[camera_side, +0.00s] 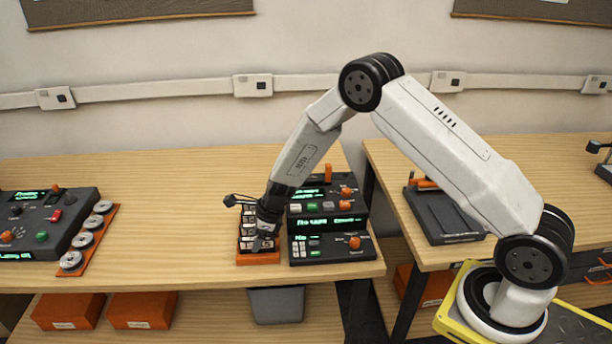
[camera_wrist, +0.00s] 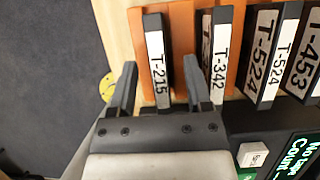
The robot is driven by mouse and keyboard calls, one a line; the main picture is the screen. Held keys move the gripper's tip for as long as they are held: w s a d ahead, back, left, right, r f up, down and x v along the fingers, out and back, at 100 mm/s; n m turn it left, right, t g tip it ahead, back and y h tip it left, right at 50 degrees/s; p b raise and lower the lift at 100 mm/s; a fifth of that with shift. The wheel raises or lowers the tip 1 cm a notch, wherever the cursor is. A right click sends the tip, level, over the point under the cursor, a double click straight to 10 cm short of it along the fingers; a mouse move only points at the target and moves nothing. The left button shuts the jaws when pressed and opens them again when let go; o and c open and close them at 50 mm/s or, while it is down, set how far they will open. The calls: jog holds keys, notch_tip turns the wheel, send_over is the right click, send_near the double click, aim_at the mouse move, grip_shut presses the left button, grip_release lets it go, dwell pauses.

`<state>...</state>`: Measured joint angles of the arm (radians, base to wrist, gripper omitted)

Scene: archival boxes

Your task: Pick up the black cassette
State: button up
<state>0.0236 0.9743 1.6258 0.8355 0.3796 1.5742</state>
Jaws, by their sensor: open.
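Several black cassettes with white labels stand in a row in an orange rack (camera_wrist: 180,22). The black cassette marked T-215 (camera_wrist: 152,22) is the leftmost in the wrist view. My gripper (camera_wrist: 160,63) is open, with one finger on each side of the T-215 cassette in that view. Its right finger lies between T-215 and the cassette marked T-342 (camera_wrist: 220,40). I cannot tell whether either finger touches a cassette. In the side view my gripper (camera_side: 264,236) is down at the rack (camera_side: 258,259) and hides part of the row.
Cassettes marked T-524 (camera_wrist: 265,50) and T-453 (camera_wrist: 308,60) stand further right. A dark console (camera_side: 330,247) with green displays and orange knobs sits close right of the rack. Left of the rack, the bench is clear up to an orange strip of reels (camera_side: 88,240).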

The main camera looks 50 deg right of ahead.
aim_at(251, 239)
jog(key=shift+f, duration=0.1)
dwell(0.4)
grip_shut()
jog(key=shift+r, duration=0.8)
notch_tip(251, 239, up, 2)
jog(key=s+r, duration=1)
jog(key=s, duration=0.4)
jog(key=shift+d, duration=0.4)
